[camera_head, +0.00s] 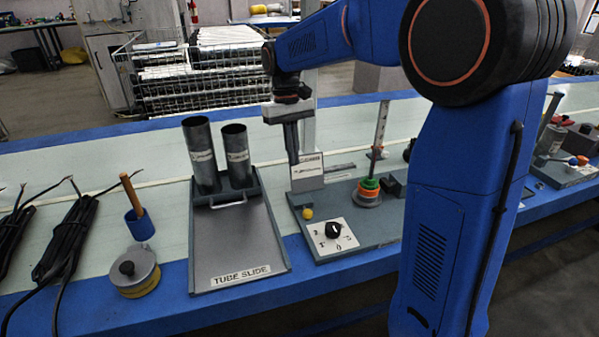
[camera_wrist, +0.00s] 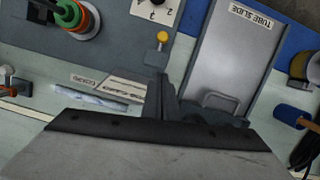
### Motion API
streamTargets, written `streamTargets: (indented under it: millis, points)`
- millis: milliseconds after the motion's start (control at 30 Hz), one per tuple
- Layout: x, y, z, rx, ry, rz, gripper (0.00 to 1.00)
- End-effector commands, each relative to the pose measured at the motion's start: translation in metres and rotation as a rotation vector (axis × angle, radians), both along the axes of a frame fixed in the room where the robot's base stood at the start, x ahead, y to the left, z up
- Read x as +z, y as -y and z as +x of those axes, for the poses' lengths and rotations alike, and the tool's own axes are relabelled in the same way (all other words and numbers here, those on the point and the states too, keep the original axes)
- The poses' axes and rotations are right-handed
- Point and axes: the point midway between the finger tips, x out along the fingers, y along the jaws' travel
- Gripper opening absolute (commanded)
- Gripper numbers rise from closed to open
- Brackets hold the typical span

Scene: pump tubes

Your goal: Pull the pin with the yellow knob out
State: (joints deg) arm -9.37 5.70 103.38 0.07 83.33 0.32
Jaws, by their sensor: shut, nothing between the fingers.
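The pin with the yellow knob (camera_head: 307,213) sits at the left edge of the grey-green base plate (camera_head: 345,246), just behind the dial. In the wrist view the yellow knob (camera_wrist: 162,37) shows above the fingers, with a short pale piece beside it. My gripper (camera_head: 293,162) points down behind the knob and above it, in front of a white label plate. In the wrist view my gripper (camera_wrist: 160,78) is shut and empty, apart from the knob. How deep the pin sits is hidden.
The tube slide (camera_head: 237,245) with two upright metal tubes (camera_head: 201,155) stands close on the left. A black dial (camera_head: 333,230) is right in front of the knob. A post with coloured rings (camera_head: 368,186) stands on the right. A blue cup (camera_head: 139,225) is farther left.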

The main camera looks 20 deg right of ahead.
Motion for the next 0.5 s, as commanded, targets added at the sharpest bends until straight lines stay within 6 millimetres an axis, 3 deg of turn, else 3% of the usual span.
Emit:
streamTargets:
  millis: [500]
  points:
    - [-0.084,0.003,-0.019,0.0,-0.002,0.0,0.0]
